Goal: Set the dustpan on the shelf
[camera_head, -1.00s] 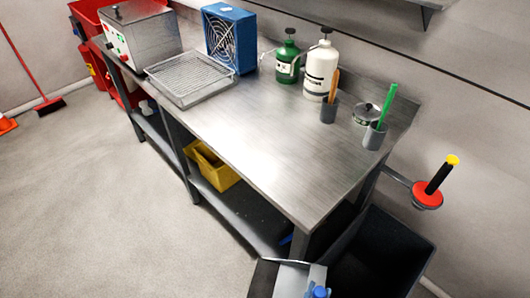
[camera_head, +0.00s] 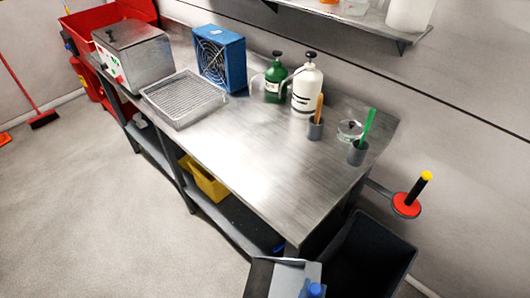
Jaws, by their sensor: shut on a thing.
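The wall shelf (camera_head: 355,20) shows at the top right, and several pale containers on it are cut off by the picture's edge. The steel bench (camera_head: 245,160) also has a lower shelf (camera_head: 222,222) under its top. I cannot make out a dustpan in the head view. My gripper is not in view. A grey and black part with a blue knob at the bottom edge looks like part of my arm, and whatever my gripper holds is hidden or out of the picture.
The bench top holds a blue fan (camera_head: 221,59), a wire-topped tray (camera_head: 184,98), sprayers (camera_head: 306,88) and tool cups (camera_head: 358,152). Its middle and front are clear. A dark bin (camera_head: 370,255) stands at its right end near a red wall-mounted holder (camera_head: 406,205). The left floor is open.

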